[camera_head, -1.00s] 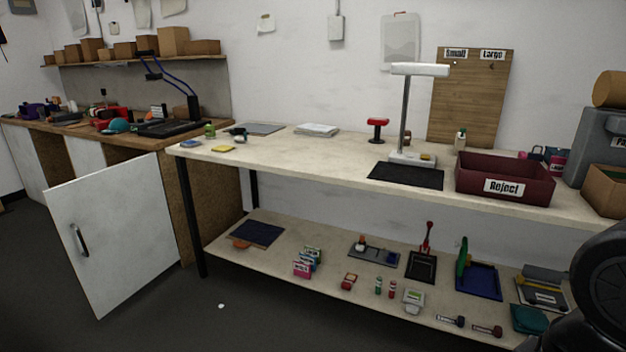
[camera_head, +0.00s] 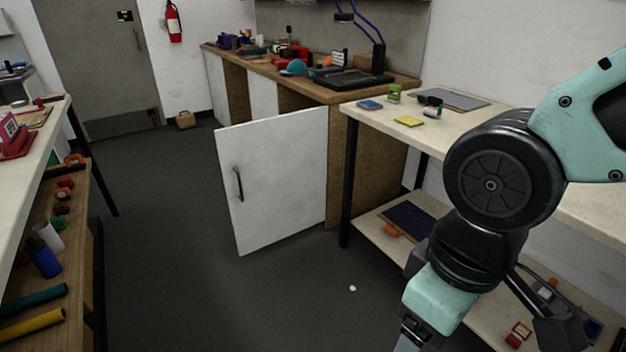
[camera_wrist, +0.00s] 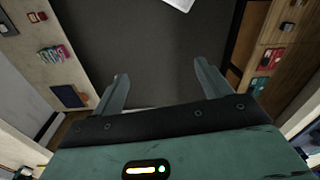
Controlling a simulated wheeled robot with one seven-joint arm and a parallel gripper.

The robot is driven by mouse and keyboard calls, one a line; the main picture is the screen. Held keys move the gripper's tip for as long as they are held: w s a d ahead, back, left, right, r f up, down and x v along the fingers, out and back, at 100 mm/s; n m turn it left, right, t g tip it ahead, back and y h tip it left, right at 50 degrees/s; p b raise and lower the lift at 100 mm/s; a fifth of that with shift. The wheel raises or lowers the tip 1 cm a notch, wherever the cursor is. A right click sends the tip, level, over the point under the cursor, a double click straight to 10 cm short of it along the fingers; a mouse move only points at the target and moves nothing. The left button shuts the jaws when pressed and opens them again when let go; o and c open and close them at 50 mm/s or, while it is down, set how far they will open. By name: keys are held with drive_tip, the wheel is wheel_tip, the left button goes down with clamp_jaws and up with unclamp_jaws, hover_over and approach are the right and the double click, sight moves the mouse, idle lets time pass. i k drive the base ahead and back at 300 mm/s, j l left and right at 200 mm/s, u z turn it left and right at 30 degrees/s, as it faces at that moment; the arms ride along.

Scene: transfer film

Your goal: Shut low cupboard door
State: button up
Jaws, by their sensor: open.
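The low cupboard door (camera_head: 285,175) is a white panel with a dark upright handle (camera_head: 238,184) on its left side. It stands swung open into the aisle from the wood-topped cupboard (camera_head: 318,92), with its right edge near the brown side panel. My gripper (camera_wrist: 162,82) is open and empty in the wrist view, its two fingers wide apart over dark floor. In the head view my arm is at the right, well right of the door, and the gripper is mostly cut off by the bottom edge. I cannot make out the door for sure in the wrist view.
The pale workbench (camera_head: 455,122) with a low shelf (camera_head: 370,228) stands right of the door, close to my arm. Another bench (camera_head: 40,150) with a loaded shelf is at the left. The dark floor (camera_head: 180,250) between them is mostly clear, with a small white scrap (camera_head: 352,288).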

sight(274, 170)
drive_tip(key=i+u, duration=0.25)
drive_tip(key=i+l+u, duration=0.25)
drive_tip(key=i, duration=0.15)
drive_tip(key=i+j, duration=0.65)
drive_tip(key=i, duration=0.15)
drive_tip(key=i+j+z, duration=0.1)
drive_tip(key=i+j, duration=0.5)
drive_tip(key=i, duration=0.25)
